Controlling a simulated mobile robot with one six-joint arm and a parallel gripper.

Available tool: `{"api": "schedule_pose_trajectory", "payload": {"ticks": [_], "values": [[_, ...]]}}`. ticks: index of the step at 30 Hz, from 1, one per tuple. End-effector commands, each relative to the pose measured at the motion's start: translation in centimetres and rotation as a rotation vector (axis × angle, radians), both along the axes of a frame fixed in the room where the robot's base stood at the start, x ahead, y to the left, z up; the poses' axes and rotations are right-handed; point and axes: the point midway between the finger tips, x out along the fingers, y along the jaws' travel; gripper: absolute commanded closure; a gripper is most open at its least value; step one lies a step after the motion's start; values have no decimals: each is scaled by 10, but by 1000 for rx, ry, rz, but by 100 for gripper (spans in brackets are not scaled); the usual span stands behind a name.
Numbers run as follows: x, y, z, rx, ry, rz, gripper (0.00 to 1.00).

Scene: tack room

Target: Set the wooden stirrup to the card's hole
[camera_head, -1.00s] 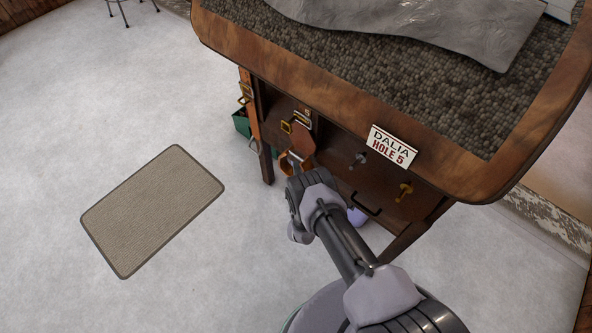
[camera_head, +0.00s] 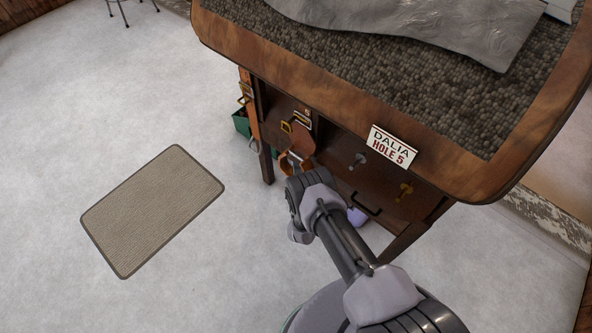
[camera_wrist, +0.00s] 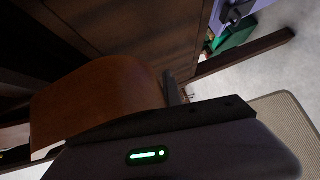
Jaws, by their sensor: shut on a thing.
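A white card (camera_head: 392,147) reading "DALIA HOLE 5" stands at the edge of the wooden bench. My gripper (camera_head: 296,163) is low in front of the bench, below and left of the card. It is shut on a smooth brown piece that I take for the wooden stirrup (camera_head: 301,145). In the wrist view this piece (camera_wrist: 100,95) is broad and round-cornered, beside a dark finger of my gripper (camera_wrist: 170,110). My wrist hides much of the contact. No strap holes can be made out.
Drawer fronts (camera_head: 385,185) with metal handles and hooks lie close to my arm. A green box (camera_head: 241,122) stands beyond the bench leg (camera_head: 266,163). A beige mat (camera_head: 152,210) lies on the open floor at left. A grey sheet (camera_head: 430,28) covers part of the bench top.

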Motion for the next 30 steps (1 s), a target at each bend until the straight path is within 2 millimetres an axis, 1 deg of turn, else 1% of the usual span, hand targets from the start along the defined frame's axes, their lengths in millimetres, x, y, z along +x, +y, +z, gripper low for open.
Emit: {"api": "schedule_pose_trajectory", "payload": {"ticks": [2, 5, 9, 11, 19, 20, 21, 23, 30], "values": [[-1, 0, -1, 0, 1, 0, 100], [-1, 0, 6, -1, 1, 0, 100], [0, 0, 30, -1, 0, 0, 100], [0, 0, 38, -1, 0, 0, 100], [2, 1, 38, 0, -6, 0, 100], [2, 1, 38, 0, -6, 1, 87], [2, 1, 38, 0, -7, 1, 79], [2, 1, 38, 0, -6, 0, 68], [1, 0, 36, 0, -2, 0, 68]]}}
